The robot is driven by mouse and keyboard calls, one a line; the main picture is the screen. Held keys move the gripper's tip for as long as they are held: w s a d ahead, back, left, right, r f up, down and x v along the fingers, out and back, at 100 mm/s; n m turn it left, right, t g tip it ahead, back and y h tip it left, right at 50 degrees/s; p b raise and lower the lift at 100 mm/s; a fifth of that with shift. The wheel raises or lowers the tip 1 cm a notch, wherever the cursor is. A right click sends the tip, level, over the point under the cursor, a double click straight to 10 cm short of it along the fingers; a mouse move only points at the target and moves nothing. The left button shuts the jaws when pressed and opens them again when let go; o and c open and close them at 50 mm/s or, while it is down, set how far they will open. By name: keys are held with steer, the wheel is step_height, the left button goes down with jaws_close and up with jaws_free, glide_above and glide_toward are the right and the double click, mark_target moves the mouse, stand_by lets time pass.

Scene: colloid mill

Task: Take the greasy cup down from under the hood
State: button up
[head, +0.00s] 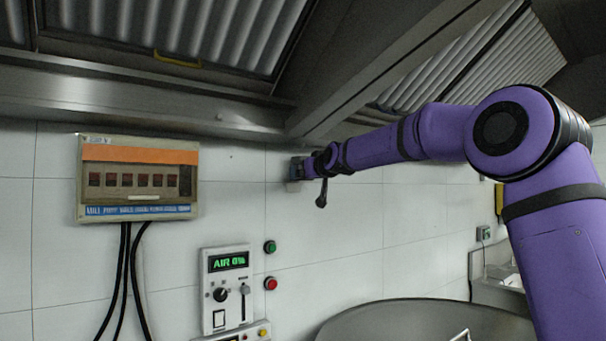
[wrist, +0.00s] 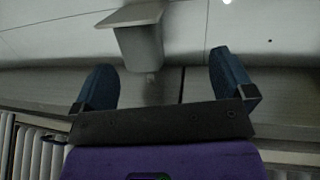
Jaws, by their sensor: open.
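In the wrist view a grey, tapered cup (wrist: 140,42) with a wider flat rim sits against the hood's pale metal edge. My gripper (wrist: 163,80) is open, its two blue fingers spread wide. The cup's narrow end points toward the gap between the fingers, left of its middle, and nothing is clasped. In the head view my gripper (head: 296,168) is small, beside the wall just below the hood's lower edge (head: 225,118). I cannot make out the cup apart from the gripper there.
The steel hood with slatted filters (head: 215,40) spans the top. A switch box (head: 138,178) with black cables hangs on the tiled wall at left. A control panel (head: 228,288) reads "AIR 0%". A round steel vessel (head: 425,322) stands below my arm.

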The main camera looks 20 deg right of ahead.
mark_target(295, 159)
steer(key=shift+m+t, duration=0.3)
steer(key=shift+t, duration=0.2)
steer(key=shift+w+d+r, duration=0.2)
steer(key=shift+w+d, duration=0.15)
steer(key=shift+w, duration=1.95)
steer(key=shift+w+d+r, duration=0.15)
steer(key=shift+w+d, duration=0.2)
steer(key=shift+w, duration=2)
steer(key=shift+w+d+r, duration=0.2)
steer(key=shift+w+d, duration=0.15)
steer(key=shift+w, duration=1.95)
steer(key=shift+c, duration=0.2)
steer(key=c, duration=0.9)
